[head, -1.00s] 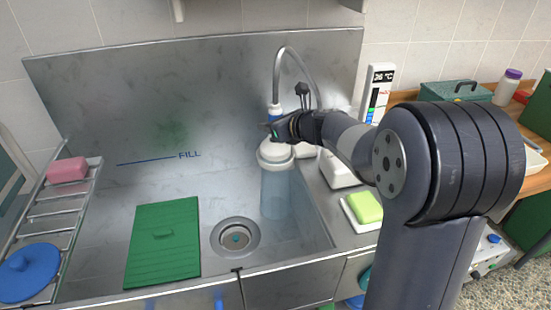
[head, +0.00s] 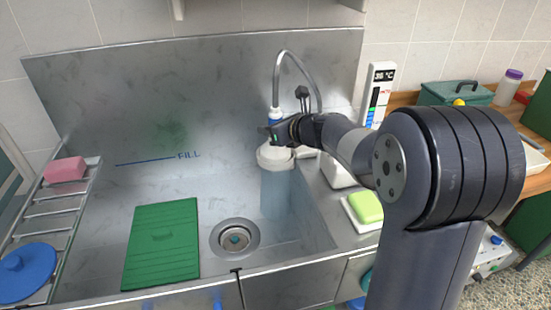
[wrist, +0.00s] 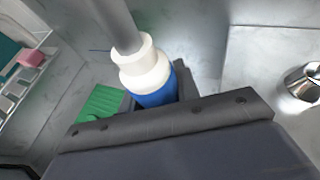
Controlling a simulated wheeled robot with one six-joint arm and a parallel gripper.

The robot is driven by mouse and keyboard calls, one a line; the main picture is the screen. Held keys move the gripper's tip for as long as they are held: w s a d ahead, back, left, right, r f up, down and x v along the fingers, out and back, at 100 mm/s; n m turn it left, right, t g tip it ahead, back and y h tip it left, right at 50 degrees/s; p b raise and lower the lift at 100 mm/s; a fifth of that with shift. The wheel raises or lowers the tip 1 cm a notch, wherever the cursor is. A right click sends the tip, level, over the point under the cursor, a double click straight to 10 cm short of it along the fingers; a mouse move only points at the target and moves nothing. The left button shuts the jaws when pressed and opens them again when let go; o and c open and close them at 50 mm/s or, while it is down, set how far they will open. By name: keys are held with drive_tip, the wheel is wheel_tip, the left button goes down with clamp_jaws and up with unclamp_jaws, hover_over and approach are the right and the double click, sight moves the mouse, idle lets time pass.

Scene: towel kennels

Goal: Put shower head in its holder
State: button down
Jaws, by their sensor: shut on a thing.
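The shower head has a wide white head (head: 272,158), a blue handle (head: 276,113) and a grey hose (head: 280,68) arching up behind it. A pale blue, see-through column hangs below it over the sink (head: 165,183). My gripper (head: 274,133) is shut around the blue handle, right of the drain. In the wrist view the blue handle (wrist: 156,92), its white collar and the grey hose rise from between my gripper's fingers (wrist: 155,104). A round metal fitting (wrist: 302,84) at the right of the wrist view may be the holder; I cannot tell.
A green ribbed mat (head: 162,244) lies left of the drain (head: 235,239). A rack (head: 46,213) at the left carries a pink block (head: 65,169) and a blue lid (head: 25,273). A green sponge (head: 366,207) and a thermometer panel (head: 379,95) stand right of the sink.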

drive_tip(key=shift+f, duration=0.1)
idle(0.3)
drive_tip(key=c, duration=1)
unclamp_jaws()
drive_tip(key=shift+o, duration=0.2)
drive_tip(key=v, duration=1.1)
drive_tip(key=shift+w+f, duration=0.1)
drive_tip(key=shift+f, duration=0.05)
drive_tip(key=x, duration=1.1)
drive_tip(key=shift+a, duration=0.1)
drive_tip(key=shift+r+p, duration=0.35)
drive_tip(key=shift+r, duration=0.15)
